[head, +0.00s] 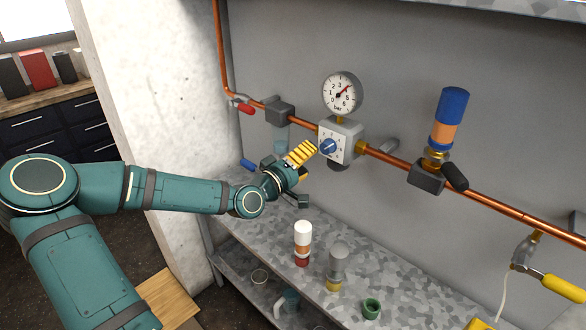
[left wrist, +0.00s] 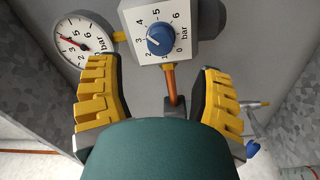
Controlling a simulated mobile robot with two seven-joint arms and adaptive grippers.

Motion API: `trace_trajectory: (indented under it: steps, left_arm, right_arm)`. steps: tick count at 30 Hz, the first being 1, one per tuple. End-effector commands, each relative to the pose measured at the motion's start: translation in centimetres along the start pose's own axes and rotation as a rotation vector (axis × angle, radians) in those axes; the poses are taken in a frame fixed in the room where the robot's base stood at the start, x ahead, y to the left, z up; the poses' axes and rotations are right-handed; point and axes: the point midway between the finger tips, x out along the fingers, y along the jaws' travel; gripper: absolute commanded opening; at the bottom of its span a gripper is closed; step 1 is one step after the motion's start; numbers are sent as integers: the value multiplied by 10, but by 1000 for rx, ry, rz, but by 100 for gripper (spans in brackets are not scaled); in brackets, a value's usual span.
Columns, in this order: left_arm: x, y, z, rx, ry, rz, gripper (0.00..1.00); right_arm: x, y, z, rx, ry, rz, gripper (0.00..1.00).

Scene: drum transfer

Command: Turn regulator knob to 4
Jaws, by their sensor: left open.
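The regulator (head: 341,139) is a light grey box on the copper pipe, with a blue knob (head: 328,146) on its front face. The knob also shows in the left wrist view (left wrist: 160,39), inside a printed bar scale from 0 to 6. Its white mark appears to point to the scale's left side, around 3; the exact value is hard to read. The round pressure gauge (head: 342,92) above has a red needle. My left gripper (head: 307,163) is open and empty just left of the knob, apart from it. Its yellow fingers stand either side of the knob's line in the wrist view.
The copper pipe (head: 480,203) runs along the wall, with a blue-orange cylinder (head: 448,118) and a yellow-handled valve (head: 563,288) to the right. A red-handled valve (head: 244,107) is left. A white-topped bottle (head: 302,242) and green cup (head: 371,308) stand on the shelf below.

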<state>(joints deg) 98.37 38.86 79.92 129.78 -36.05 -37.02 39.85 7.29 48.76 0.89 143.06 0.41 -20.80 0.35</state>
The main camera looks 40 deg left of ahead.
Motion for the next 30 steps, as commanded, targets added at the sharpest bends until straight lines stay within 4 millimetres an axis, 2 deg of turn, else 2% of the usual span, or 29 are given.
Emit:
trace_trajectory:
  steps: [6, 12, 30]
  left_arm:
    - [-30, -1, -1, -1, 3, -3, 67]
    - [-44, 0, 0, -1, 2, 0, 67]
    - [-48, 0, 0, 0, 1, 1, 67]
  right_arm:
    - [0, 0, 0, 0, 0, 0, 47]
    - [0, 0, 0, 0, 0, 0, 47]
    - [0, 0, 0, 0, 0, 0, 47]
